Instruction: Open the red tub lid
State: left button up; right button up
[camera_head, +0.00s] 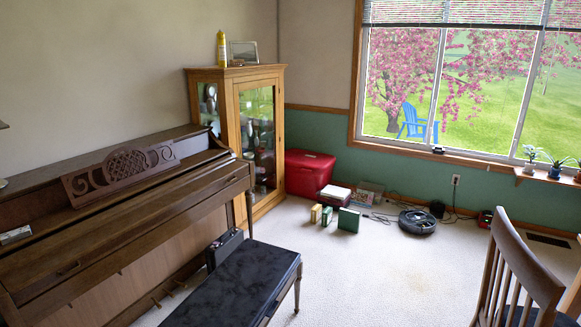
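The red tub (308,178) stands on the carpet at the back, in the corner between the wooden glass cabinet and the green wall. Its red lid (310,157) lies on top and looks closed. A small stack of books or boxes sits in front of the tub's lower right side. Neither of my grippers is in view.
The piano (120,215) and its black bench (245,285) fill the left and front. The cabinet (258,130) stands left of the tub. Books (348,220), a robot vacuum (418,221) and cables lie right of it. A wooden chair (517,270) is at right. The middle carpet (375,275) is clear.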

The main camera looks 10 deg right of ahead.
aim_at(310, 161)
jog(key=i+l+z, duration=0.6)
jog(key=i, duration=0.25)
jog(key=i+l, duration=0.15)
jog(key=i, duration=0.4)
jog(key=i+l, duration=0.15)
jog(key=i, duration=0.35)
jog(key=i+l+z, duration=0.1)
jog(key=i, duration=0.45)
jog(key=i+j+z, duration=0.15)
jog(key=i+z, duration=0.25)
jog(key=i, duration=1.2)
jog(key=i+u, duration=0.5)
jog(key=i+l+u, duration=0.2)
jog(key=i+u, duration=0.3)
jog(key=i, duration=0.25)
jog(key=i+j+u, duration=0.1)
jog(key=i+u, duration=0.25)
jog(key=i, duration=0.15)
jog(key=i+l+u, duration=0.1)
jog(key=i+u, duration=0.3)
jog(key=i+l+u, duration=0.35)
jog(key=i, duration=0.25)
jog(key=i+j, duration=0.05)
jog(key=j, duration=0.05)
